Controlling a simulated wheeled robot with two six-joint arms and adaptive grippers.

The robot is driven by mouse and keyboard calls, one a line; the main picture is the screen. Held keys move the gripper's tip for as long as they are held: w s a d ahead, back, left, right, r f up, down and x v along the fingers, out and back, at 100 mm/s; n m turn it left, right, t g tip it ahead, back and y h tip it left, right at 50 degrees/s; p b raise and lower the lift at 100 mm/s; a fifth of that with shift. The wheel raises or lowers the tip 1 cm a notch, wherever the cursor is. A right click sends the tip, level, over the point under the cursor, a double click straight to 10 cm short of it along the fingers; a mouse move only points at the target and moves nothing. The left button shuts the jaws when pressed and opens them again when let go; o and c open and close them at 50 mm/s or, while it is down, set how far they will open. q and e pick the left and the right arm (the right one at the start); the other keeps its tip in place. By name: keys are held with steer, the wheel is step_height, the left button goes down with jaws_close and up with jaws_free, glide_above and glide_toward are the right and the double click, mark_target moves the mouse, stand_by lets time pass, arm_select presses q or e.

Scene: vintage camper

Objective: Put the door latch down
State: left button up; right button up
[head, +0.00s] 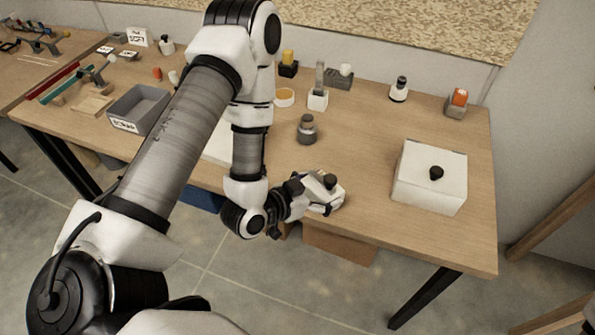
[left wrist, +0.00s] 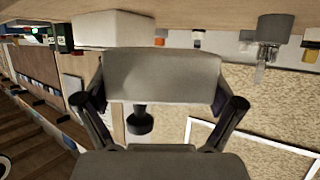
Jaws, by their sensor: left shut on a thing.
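The door latch appears to be the pale block with a black knob (head: 331,181) held at the table's front edge. My left gripper (head: 318,193) is shut on it, and the arm comes in from the left. In the left wrist view the pale grey block (left wrist: 162,75) fills the space between my two fingers, with a dark knob (left wrist: 140,121) sticking out below it. The head view is too small to tell whether its underside touches the table. My right gripper is not in view.
A white box with a black knob (head: 416,188) stands right on the wooden table (head: 370,130). A grey jar (head: 307,129) stands behind the gripper. A grey bin (head: 140,107) and small items stand left and along the back. Table between jar and box is clear.

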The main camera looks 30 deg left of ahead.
arm_select(q)
steer(key=s+a+f+n+y, duration=0.1)
steer(key=s+a+n+y, duration=0.1)
steer(key=a, duration=0.5)
steer(key=s+a+n+y+p, duration=0.1)
steer(key=s+a+n+y, duration=0.2)
steer(key=s+a, duration=0.4)
steer(key=shift+a+f+t+y+p, duration=0.25)
steer(key=shift+f+t+y+p, duration=0.05)
steer(key=shift+f+y, duration=0.1)
steer(key=shift+w, duration=0.1)
